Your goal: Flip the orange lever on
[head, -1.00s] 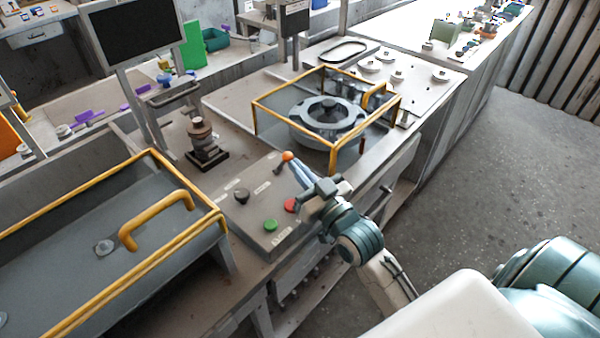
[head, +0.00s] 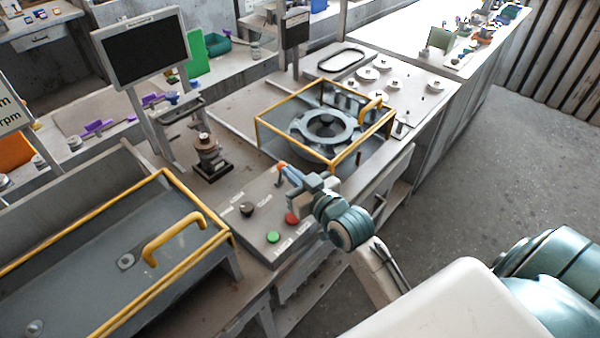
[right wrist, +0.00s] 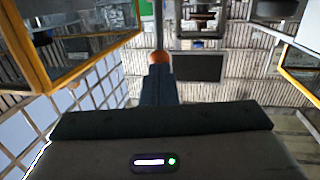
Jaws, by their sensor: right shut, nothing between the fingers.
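The orange lever's round tip (head: 282,166) shows in the head view at the back edge of the grey control panel (head: 258,222). My right gripper (head: 289,173) is shut and empty, with its fingertips right at the orange tip. In the right wrist view the orange tip (right wrist: 160,57) sits just beyond the ends of the shut fingers (right wrist: 158,85), with a grey shaft rising above it. I cannot tell whether they touch. The gripper hides part of the lever in the head view. My left gripper is not in view.
The panel also carries a black knob (head: 246,209), a red button (head: 292,218) and a green button (head: 273,236). A yellow-framed guard (head: 262,135) around a round grey housing (head: 325,126) stands behind. Another yellow-framed cover (head: 150,215) lies at the left.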

